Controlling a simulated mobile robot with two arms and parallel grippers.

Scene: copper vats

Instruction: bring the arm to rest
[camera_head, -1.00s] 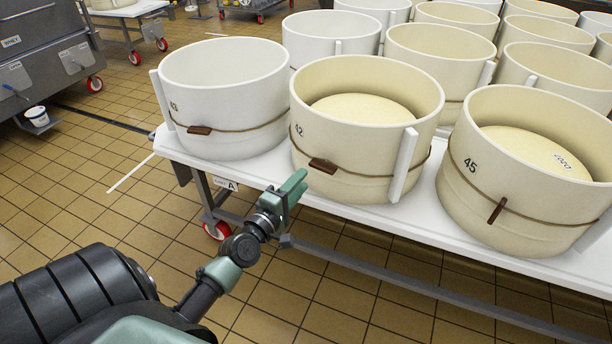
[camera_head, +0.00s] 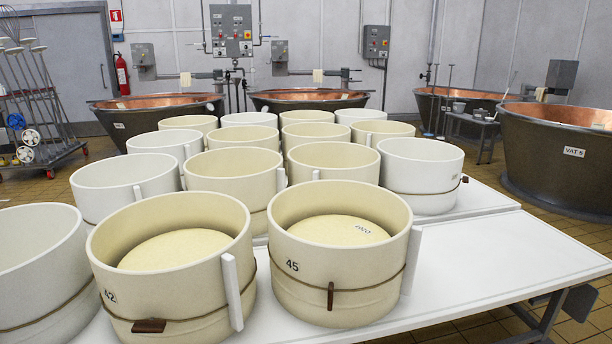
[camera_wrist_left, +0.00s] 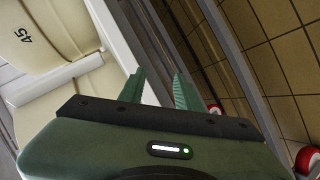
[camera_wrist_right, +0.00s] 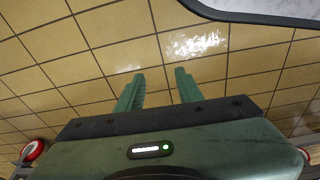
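Neither arm shows in the head view now. In the left wrist view my left gripper (camera_wrist_left: 160,88) has its two green fingers apart with nothing between them. It is beside the edge of the white table, with the mould marked 45 (camera_wrist_left: 45,40) to its left. In the right wrist view my right gripper (camera_wrist_right: 160,90) also has its fingers apart and empty, over the tiled floor.
White table (camera_head: 480,270) carries several round moulds; mould 45 (camera_head: 335,280) and mould 42 (camera_head: 180,285) stand nearest, with cheese inside. The table's right part is bare. Copper vats stand behind, one marked VAT 5 (camera_head: 560,165) at right.

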